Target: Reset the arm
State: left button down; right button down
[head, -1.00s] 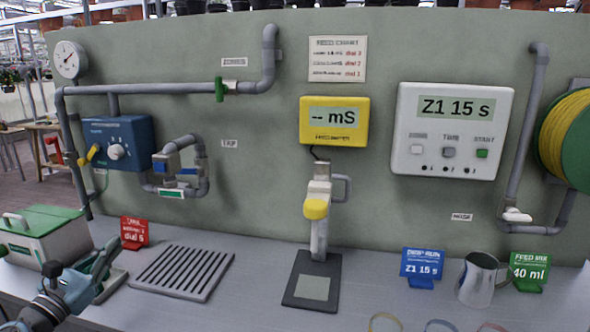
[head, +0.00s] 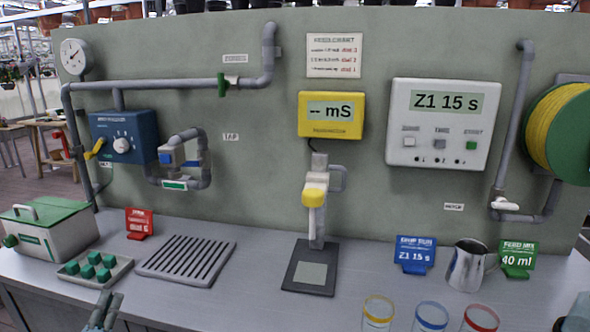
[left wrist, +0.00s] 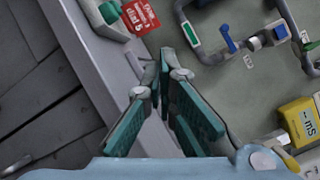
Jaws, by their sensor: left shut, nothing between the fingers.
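My left gripper (head: 105,310) shows at the bottom left of the head view, near the counter's front edge, with only its end in the frame. In the left wrist view the two green-padded fingers (left wrist: 168,72) are brought together with nothing between them. My right gripper is not in view.
A tray of green cubes (head: 94,268), a green-lidded box (head: 48,232) and a slotted drain plate (head: 187,260) stand on the grey counter (head: 200,300). A metal jug (head: 467,266) and several ringed glasses (head: 430,316) are at the right. The front middle is clear.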

pick_arm(q)
jog(key=s+d+f+n+g, duration=0.4)
jog(key=s+f+n+g, duration=0.4)
jog(key=s+f+n, duration=0.6)
jog(key=s+d+f+n+g+h, duration=0.25)
jog(key=s+d+f, duration=0.2)
jog(key=s, duration=0.35)
jog(key=s+d+f+n+g+h, duration=0.1)
jog(key=s+d+f+n+g, duration=0.25)
jog(key=s+d, duration=0.4)
jog(key=s+a+f+g+p, duration=0.1)
jog(key=a+f+p, duration=0.1)
jog(key=f, duration=0.5)
jog(key=s+a+f+g+p, duration=0.1)
jog(key=s+f+p, duration=0.1)
jog(key=f, duration=0.5)
jog(key=s+a+f+n+g+p, duration=0.1)
jog(key=s+f+p, duration=0.2)
jog(key=s+f, duration=0.7)
jog(key=s, duration=0.4)
jog(key=shift+f, duration=0.4)
